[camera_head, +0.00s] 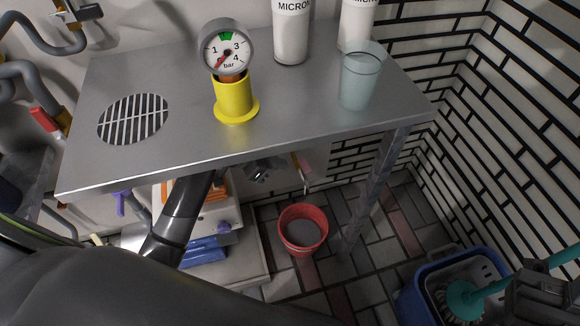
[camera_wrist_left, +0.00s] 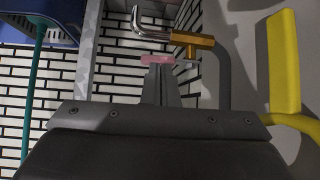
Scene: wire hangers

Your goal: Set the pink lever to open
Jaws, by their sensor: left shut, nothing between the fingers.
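The pink lever (camera_wrist_left: 154,59) is a short bar beside a brass valve body (camera_wrist_left: 193,42) in the left wrist view. It lies crosswise in that picture, just beyond the fingertips. My left gripper (camera_wrist_left: 161,66) is shut and empty, its tips at the lever; I cannot tell whether they touch. A bent metal spout (camera_wrist_left: 145,22) runs from the brass body. In the head view my left gripper (camera_head: 264,170) is under the table's front edge, close to a small pinkish piece. My right gripper (camera_head: 545,293) is dark at the lower right, its fingers unclear.
The grey metal table (camera_head: 170,65) carries a yellow-based gauge (camera_head: 236,98), a glass (camera_head: 358,85) and white bottles. A red bucket (camera_head: 303,232) stands on the floor below. A blue bin (camera_head: 412,300) is at right. A yellow handle (camera_wrist_left: 284,65) shows in the wrist view.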

